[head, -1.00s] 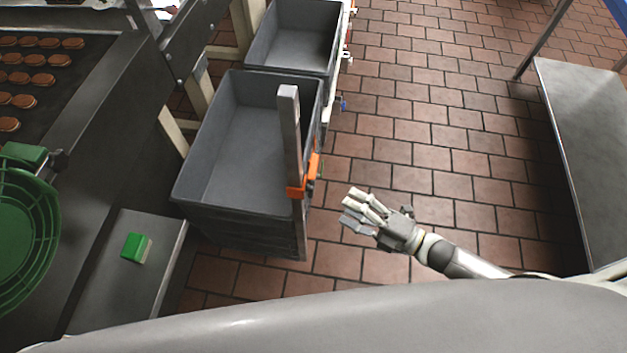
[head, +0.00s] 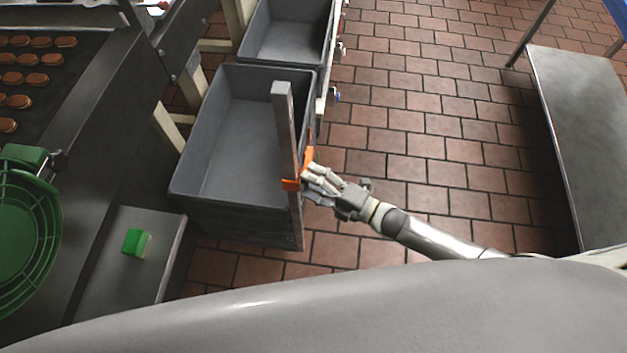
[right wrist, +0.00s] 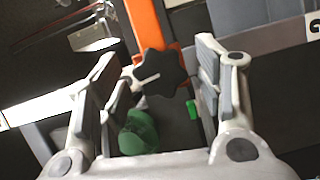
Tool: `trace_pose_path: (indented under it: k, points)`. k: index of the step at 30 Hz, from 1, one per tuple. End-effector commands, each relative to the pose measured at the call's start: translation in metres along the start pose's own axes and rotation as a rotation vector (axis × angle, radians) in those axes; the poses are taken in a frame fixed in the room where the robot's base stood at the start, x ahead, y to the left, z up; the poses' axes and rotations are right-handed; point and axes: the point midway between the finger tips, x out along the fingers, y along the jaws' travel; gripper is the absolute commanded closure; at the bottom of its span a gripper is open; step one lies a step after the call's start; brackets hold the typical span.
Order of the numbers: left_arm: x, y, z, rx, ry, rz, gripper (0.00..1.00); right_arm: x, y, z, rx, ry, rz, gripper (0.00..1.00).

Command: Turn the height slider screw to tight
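The height slider is an orange bracket (head: 292,184) on an upright grey post (head: 286,125) in front of a grey bin. In the right wrist view its orange arm (right wrist: 147,25) carries a black star-shaped screw knob (right wrist: 159,73). My right gripper (head: 309,184) is right beside the bracket, to its right, and covers part of it. In the right wrist view my right gripper (right wrist: 157,78) is open, with one finger on each side of the knob and gaps visible between. In the head view the knob is hidden. My left gripper is not in view.
Grey bins (head: 178,188) stand behind and left of the post. A green-and-white block (head: 136,242) lies on a metal shelf at the lower left, near a green basket (head: 30,220). A metal table (head: 585,130) stands at the right. The tiled floor between is clear.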

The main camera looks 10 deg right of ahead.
Motion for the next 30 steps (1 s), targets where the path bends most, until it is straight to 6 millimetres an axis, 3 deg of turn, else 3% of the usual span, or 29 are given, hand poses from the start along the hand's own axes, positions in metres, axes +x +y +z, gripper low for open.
trace_pose_path:
  k: [1,9,28,29,30]
  points:
    - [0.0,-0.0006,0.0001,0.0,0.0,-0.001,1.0,-0.0002,0.0,0.0,0.0,0.0,0.0,0.48]
    - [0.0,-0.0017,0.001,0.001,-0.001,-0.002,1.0,-0.0004,0.0,0.0,0.0,0.0,0.0,0.83]
    - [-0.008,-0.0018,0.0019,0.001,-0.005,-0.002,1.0,0.0001,0.0012,0.0005,0.114,0.0,-0.046,0.83]
    - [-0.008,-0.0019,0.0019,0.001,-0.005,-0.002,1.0,0.0001,0.0013,0.0005,0.114,0.0,-0.046,0.55]
    - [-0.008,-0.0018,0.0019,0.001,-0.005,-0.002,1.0,0.0001,0.0013,0.0005,0.114,0.0,-0.046,0.5]
